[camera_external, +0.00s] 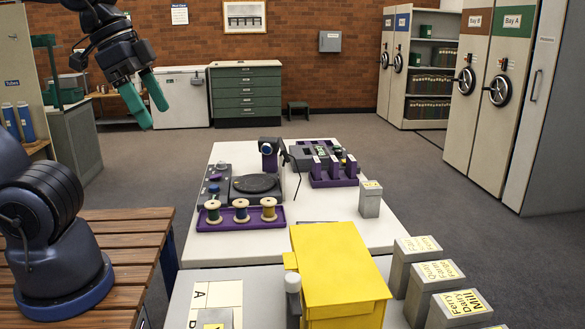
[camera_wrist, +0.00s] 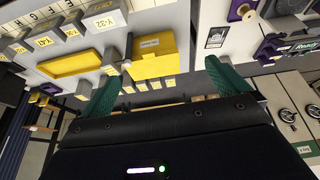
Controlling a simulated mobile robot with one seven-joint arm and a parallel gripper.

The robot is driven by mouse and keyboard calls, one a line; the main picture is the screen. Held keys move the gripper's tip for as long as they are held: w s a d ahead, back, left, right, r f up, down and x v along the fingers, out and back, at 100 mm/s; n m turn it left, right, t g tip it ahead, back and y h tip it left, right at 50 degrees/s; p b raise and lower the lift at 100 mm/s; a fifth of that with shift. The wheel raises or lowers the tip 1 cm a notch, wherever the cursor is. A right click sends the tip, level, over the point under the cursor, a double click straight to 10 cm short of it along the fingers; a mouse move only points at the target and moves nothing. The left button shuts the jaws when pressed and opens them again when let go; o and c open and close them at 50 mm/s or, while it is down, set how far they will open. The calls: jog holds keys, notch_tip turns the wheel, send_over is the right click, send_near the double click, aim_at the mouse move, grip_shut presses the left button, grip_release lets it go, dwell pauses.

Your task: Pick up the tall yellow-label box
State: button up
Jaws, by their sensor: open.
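Several grey boxes with yellow labels on top stand in a row at the front right in the external view; the nearest one (camera_external: 456,308) looks biggest, but I cannot tell which is the tall one. Another grey box with a pale yellow label (camera_external: 370,198) stands alone on the white table. In the wrist view small yellow-labelled boxes (camera_wrist: 157,84) line up beyond my fingers. My gripper (camera_external: 154,116) is open and empty, high at the upper left, away from the boxes. Its green fingers also show in the wrist view (camera_wrist: 162,82).
A large yellow box (camera_external: 340,265) stands left of the labelled row, beside a grey post (camera_external: 293,295). A purple tray (camera_external: 240,224) with thread spools, a dark turntable device (camera_external: 255,188) and a purple rack (camera_external: 334,180) occupy the table.

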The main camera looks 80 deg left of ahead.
jog(key=w+d+r+n+g+h, duration=0.15)
jog(key=w+n, duration=0.25)
jog(key=w, duration=1)
jog(key=n+g+h, duration=0.3)
jog(key=n, duration=1.1)
send_over(438, 269)
jog(key=a, duration=0.3)
notch_tip(438, 269, down, 26)
jog(key=x, duration=0.5)
jog(key=shift+a+f, duration=0.15)
jog(key=shift+x, duration=2.65)
jog(key=c, duration=1.1)
jog(key=shift+c, duration=0.2)
jog(key=shift+r, duration=0.25)
